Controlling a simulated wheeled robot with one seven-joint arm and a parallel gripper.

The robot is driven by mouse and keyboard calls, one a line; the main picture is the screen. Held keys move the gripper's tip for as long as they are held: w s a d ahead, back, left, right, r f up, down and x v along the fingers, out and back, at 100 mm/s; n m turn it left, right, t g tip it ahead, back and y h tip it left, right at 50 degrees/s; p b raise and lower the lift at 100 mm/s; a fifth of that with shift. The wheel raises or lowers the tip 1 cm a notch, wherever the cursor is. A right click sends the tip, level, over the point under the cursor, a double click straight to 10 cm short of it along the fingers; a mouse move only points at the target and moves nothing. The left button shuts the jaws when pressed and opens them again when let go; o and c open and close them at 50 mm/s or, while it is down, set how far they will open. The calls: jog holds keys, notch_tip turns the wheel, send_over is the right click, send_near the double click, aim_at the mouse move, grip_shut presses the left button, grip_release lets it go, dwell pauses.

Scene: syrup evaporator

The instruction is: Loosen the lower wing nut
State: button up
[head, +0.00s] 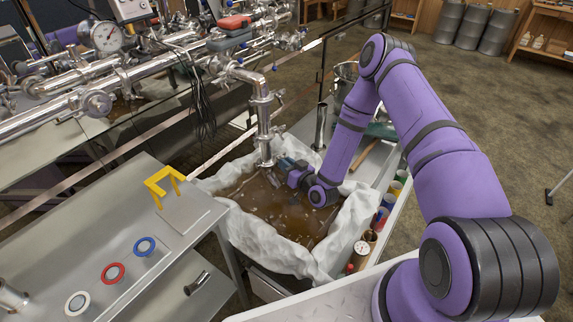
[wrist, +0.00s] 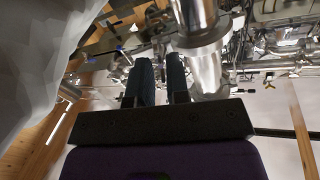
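The vertical steel pipe (head: 262,112) comes down over a cloth-lined tub of brown liquid, with clamps at its joints. The lower clamp (head: 266,135) is small here, and I cannot make out its wing nut clearly. My gripper (head: 280,163) is low beside the pipe's bottom end, just right of it, above the liquid. In the wrist view, the two dark fingers of my gripper (wrist: 160,60) stand a little apart, with a narrow gap and nothing clearly held. The shiny pipe (wrist: 207,68) is close on their right; contact cannot be told.
The white cloth-lined tub (head: 240,236) lies below my gripper. Horizontal pipes (head: 150,72) run behind.

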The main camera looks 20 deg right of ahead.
jog(key=v, duration=1)
jog(key=shift+s+d, duration=0.15)
jog(key=shift+s, duration=0.25)
jog(key=shift+o, duration=0.5)
dwell(0.4)
